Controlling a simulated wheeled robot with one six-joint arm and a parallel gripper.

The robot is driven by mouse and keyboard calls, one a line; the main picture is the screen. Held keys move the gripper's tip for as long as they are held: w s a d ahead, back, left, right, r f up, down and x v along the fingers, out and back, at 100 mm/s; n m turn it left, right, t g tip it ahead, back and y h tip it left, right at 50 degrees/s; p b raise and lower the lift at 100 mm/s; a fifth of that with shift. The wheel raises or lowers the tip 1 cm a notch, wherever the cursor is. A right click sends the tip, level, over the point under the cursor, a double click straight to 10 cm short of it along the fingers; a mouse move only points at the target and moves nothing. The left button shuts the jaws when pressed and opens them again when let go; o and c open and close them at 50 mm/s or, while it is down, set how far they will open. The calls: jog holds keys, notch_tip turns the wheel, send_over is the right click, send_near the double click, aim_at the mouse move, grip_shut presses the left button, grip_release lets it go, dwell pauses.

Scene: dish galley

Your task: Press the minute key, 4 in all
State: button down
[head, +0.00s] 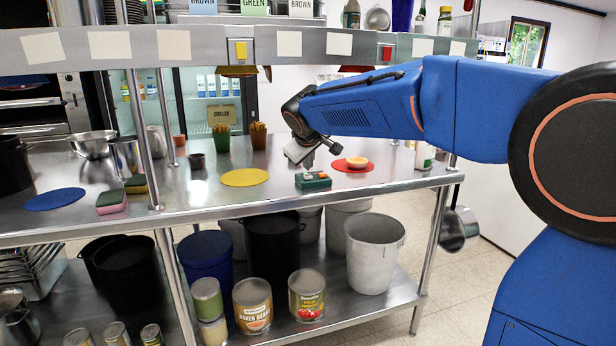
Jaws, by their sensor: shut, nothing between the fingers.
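A small green timer-like box (314,181) lies on the steel counter (215,200), near its front edge. Small light and red details show on its top, but I cannot tell which one is the minute key. My gripper (306,166) is shut and empty, just above and behind the box, at the end of my blue arm. I cannot tell whether its tips touch the box. No display reading can be made out.
A red disc (371,166) with a small bowl-shaped item (357,162) lies right of the box. A yellow disc (245,177) lies left. Sponges (111,202) and a blue disc (55,199) are farther left. A label-lined shelf rail (290,45) crosses above the counter.

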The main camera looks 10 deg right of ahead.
jog(key=shift+f, duration=0.9)
dwell(1.4)
jog(key=shift+r, duration=0.9)
jog(key=shift+r, duration=0.1)
notch_tip(320, 180, up, 5)
jog(key=shift+f, duration=0.1)
dwell(0.4)
dwell(2.5)
